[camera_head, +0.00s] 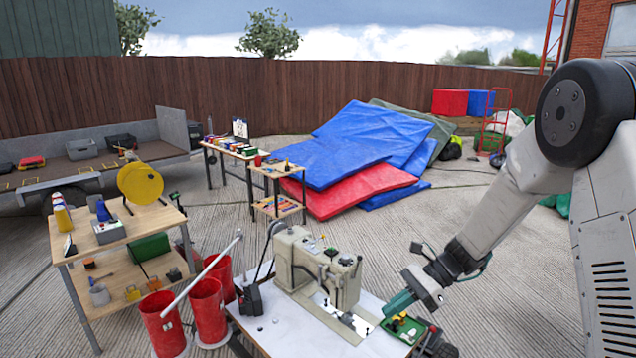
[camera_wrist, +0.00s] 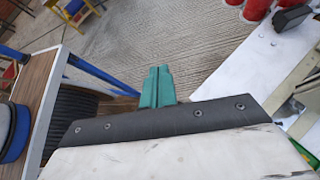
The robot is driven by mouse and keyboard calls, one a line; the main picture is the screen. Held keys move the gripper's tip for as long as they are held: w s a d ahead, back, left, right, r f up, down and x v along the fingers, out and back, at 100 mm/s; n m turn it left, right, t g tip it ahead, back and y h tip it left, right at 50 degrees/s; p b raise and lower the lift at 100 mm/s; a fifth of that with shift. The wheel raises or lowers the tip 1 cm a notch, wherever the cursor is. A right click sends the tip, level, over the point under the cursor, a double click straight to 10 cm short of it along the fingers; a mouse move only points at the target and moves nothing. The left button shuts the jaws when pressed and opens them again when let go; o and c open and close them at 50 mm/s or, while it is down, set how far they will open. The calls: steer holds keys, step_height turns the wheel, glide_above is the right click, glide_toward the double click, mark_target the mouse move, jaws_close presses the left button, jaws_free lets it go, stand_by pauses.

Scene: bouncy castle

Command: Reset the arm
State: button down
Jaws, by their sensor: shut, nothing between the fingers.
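My gripper (camera_head: 392,306) has green fingers. It hangs at the end of my arm, which comes in from the right in the head view. The fingers point down and left, close to the right side of the white sewing table (camera_head: 290,336), near a green tray (camera_head: 404,328) with small yellow parts. I cannot tell the exact gap between them. In the wrist view the green fingers (camera_wrist: 157,86) are together with nothing between them, and concrete ground shows beyond.
A beige sewing machine (camera_head: 318,268) stands on the white table. Red buckets (camera_head: 208,311) and a wooden shelf table (camera_head: 125,224) are at the left. Blue and red mats (camera_head: 345,145) lie behind. Open concrete (camera_head: 500,260) lies between the table and my arm.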

steer(key=s+d+r+n+t+h, duration=0.1)
steer(key=s+d+r+n+h, duration=0.2)
steer(key=s, duration=0.7)
steer(key=s+d+r+n+t+h, duration=0.2)
steer(key=s+d+r+n+h, duration=0.1)
steer(key=s+r+n, duration=0.5)
steer(key=s+d+r+n+t+h, duration=0.1)
steer(key=s+d+r+n+h, duration=0.2)
steer(key=s+r+n+h, duration=0.2)
steer(key=shift+s+d+r+n, duration=0.35)
steer(key=shift+s+r, duration=1.1)
steer(key=shift+s, duration=1.95)
